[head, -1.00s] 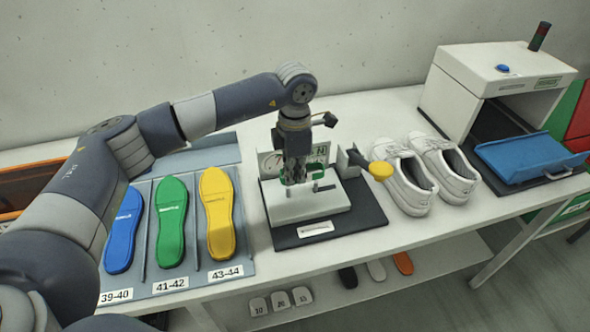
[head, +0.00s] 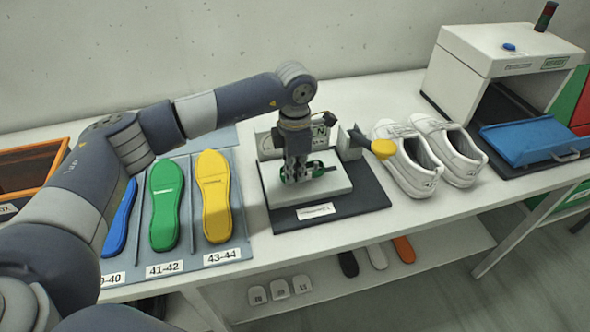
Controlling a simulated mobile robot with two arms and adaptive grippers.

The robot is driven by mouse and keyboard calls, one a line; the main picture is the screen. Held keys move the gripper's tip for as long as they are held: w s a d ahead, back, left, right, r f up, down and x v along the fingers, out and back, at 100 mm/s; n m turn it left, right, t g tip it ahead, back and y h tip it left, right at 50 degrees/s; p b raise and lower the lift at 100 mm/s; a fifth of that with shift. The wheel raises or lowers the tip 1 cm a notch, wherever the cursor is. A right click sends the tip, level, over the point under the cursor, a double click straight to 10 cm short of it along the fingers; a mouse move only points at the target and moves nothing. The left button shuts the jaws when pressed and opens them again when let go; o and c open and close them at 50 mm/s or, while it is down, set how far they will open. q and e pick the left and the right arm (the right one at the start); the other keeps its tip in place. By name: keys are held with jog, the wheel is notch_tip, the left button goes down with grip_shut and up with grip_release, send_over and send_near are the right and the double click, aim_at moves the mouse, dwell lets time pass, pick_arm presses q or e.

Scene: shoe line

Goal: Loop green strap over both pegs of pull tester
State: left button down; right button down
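The pull tester (head: 335,182) stands on a dark base plate in the middle of the table, with a white block, a dial behind and a lever with a yellow knob (head: 383,149) at its right. My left gripper (head: 297,178) points down over the tester's block, its fingers close together around part of the green strap (head: 287,178). Green also shows right of the fingers, near a dark peg-like part (head: 319,169). The fingers hide the strap's middle and any peg behind them. I cannot tell whether the strap is around either peg. My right gripper is out of view.
Blue, green (head: 165,205) and yellow (head: 214,195) insoles lie in a grey tray left of the tester. White shoes (head: 460,160) stand to its right, then a white machine (head: 505,50) with a blue tray (head: 528,137). A shelf below holds small parts.

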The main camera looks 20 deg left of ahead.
pick_arm(q)
jog(key=shift+w+a, duration=0.1)
jog(key=shift+a, duration=0.05)
jog(key=c, duration=1.7)
grip_release()
jog(key=shift+w+f, duration=0.1)
jog(key=shift+a, duration=0.1)
